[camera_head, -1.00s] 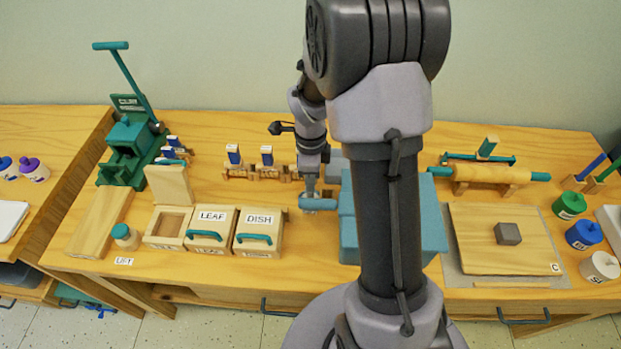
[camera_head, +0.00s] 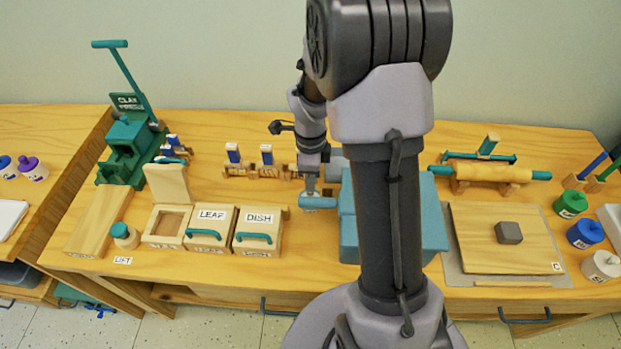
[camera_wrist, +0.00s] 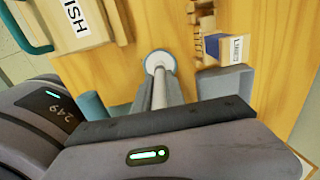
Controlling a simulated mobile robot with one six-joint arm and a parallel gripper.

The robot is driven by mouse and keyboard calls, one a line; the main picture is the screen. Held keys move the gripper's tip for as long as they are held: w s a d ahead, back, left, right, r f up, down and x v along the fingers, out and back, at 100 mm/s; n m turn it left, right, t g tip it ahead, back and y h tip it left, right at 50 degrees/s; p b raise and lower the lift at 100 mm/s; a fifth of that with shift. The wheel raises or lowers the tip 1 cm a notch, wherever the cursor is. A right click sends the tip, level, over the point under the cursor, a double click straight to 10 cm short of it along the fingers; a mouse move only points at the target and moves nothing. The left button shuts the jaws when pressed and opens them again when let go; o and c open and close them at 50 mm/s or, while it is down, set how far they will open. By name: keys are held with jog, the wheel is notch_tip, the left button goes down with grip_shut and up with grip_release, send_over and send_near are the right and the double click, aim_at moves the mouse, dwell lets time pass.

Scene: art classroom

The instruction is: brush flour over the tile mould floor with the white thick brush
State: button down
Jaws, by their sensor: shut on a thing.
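My gripper (camera_head: 311,188) points down at the middle of the table, right of the DISH box. In the wrist view my gripper (camera_wrist: 155,100) is shut on a pale rod, apparently the white thick brush (camera_wrist: 161,88). A round white disc with a blue-teal rim (camera_wrist: 160,62) shows at its far end; I cannot tell whether they are joined. The open wooden mould (camera_head: 150,240), lid raised at the back, stands left of the LEAF box and looks like the tile mould. It is well left of my gripper. Flour cannot be made out.
The lidded LEAF box (camera_head: 211,238) and DISH box (camera_head: 258,240) stand between mould and gripper. Stamps (camera_head: 266,157) stand behind.

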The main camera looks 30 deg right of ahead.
jog(key=shift+f, duration=0.1)
dwell(0.3)
jog(key=shift+r+p, duration=2.4)
jog(key=shift+r, duration=1.1)
